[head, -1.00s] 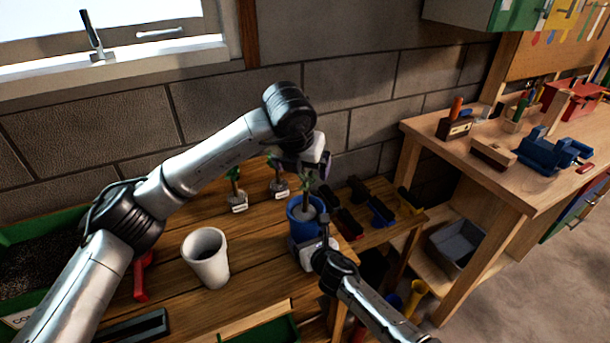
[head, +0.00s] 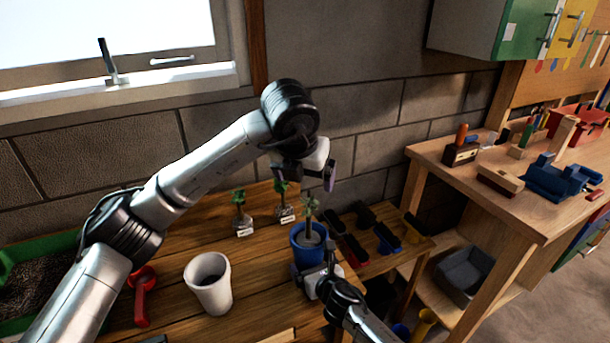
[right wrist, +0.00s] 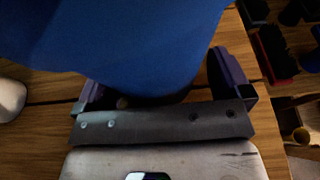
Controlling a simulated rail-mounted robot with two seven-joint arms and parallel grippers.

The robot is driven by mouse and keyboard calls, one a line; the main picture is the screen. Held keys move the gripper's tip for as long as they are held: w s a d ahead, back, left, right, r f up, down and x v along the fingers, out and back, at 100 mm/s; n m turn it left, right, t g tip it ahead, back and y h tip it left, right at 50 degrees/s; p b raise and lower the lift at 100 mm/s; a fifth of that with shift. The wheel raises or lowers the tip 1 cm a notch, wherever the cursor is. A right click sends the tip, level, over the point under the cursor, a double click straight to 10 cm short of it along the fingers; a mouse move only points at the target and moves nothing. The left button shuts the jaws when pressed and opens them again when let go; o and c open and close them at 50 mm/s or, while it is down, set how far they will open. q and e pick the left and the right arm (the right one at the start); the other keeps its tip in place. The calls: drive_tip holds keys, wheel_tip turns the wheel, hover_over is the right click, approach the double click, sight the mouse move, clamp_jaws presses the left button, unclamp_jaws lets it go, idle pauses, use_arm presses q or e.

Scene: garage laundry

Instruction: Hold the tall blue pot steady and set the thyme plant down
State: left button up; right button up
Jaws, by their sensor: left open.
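The tall blue pot (head: 307,258) stands upright near the bench's right end. A small leafy plant (head: 309,213), apparently the thyme, stands upright in it on a grey root ball. My left gripper (head: 303,176) is open and empty just above the plant, clear of its leaves. My right gripper (head: 315,268) is low at the pot's front, with one finger on either side of the pot. In the right wrist view, the blue pot (right wrist: 125,40) fills the space between the fingers, which appear closed on it. The pot's far side is hidden.
Two labelled seedlings (head: 242,215) (head: 285,204) stand behind and left of the pot. A white pot (head: 220,295), a red trowel (head: 143,295) and a green soil tray (head: 70,247) are further left. Bare wood separates the white and blue pots.

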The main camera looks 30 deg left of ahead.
drive_tip(key=shift+o, duration=0.2)
drive_tip(key=v, duration=1.2)
